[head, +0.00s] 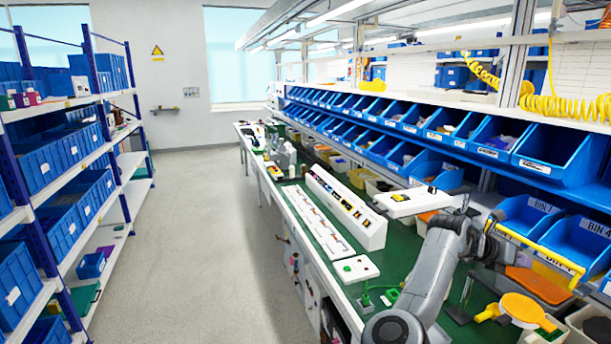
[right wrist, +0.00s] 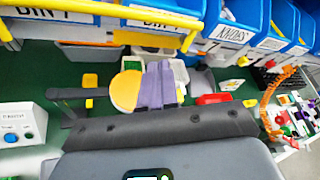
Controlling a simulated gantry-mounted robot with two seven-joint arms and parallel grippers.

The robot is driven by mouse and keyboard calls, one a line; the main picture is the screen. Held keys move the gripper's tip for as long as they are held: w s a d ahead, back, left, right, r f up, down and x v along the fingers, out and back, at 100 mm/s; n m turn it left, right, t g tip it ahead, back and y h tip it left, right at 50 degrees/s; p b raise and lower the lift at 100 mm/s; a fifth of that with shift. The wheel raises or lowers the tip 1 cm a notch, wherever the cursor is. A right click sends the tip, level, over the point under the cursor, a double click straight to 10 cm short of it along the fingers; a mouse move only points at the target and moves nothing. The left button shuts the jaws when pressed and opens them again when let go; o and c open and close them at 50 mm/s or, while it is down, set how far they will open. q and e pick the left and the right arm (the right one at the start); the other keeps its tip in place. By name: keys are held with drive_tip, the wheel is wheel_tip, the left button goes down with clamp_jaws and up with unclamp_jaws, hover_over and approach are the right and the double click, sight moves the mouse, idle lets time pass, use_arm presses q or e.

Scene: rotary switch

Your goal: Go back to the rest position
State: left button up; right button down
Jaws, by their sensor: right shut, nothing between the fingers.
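My right arm (head: 430,270) reaches in from the bottom of the head view, bent over the green workbench. Its wrist is beside the blue bins. In the right wrist view, the two purple fingers of my right gripper (right wrist: 161,80) are together and empty. They appear beside a round yellow disc (right wrist: 127,90), which also shows in the head view (head: 522,307). A white button box (right wrist: 12,126) is at the left of the right wrist view. My left gripper is not in view.
Blue bins (head: 560,155) line the bench's right side, with a yellow rail (head: 540,258) below. A long white panel (head: 345,205) and a small box with a green button (head: 355,268) stand on the bench. The aisle floor (head: 215,230) is clear. Shelves (head: 85,160) stand left.

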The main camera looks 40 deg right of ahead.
drive_tip(key=w+a+f+n+t+h, duration=0.3)
drive_tip(key=w+a+f+n+t, duration=0.3)
drive_tip(key=a+n+t, duration=0.65)
drive_tip(key=w+a+f+n+t+h, duration=0.3)
drive_tip(key=w+a+f+n+t, duration=0.35)
drive_tip(key=n, duration=1.05)
drive_tip(key=s+a+f+n+y, duration=0.2)
drive_tip(key=a+f+n+y, duration=0.35)
drive_tip(key=a, duration=0.45)
drive_tip(key=s+a+f+n+y, duration=0.2)
drive_tip(key=a+f+n+y, duration=0.3)
drive_tip(key=a, duration=0.5)
drive_tip(key=s+a+f+n+y, duration=0.2)
drive_tip(key=a+f+n+y, duration=0.2)
drive_tip(key=a+f+n, duration=0.45)
drive_tip(key=s+a+r+n+g+y, duration=0.2)
drive_tip(key=s+a+n+g+y, duration=0.1)
drive_tip(key=s+a+n+g, duration=0.55)
wheel_tip(320, 180, up, 32)
drive_tip(key=s+a+t+p, duration=0.1)
drive_tip(key=a+p, duration=0.1)
drive_tip(key=p, duration=3)
drive_tip(key=shift+a+f, duration=0.25)
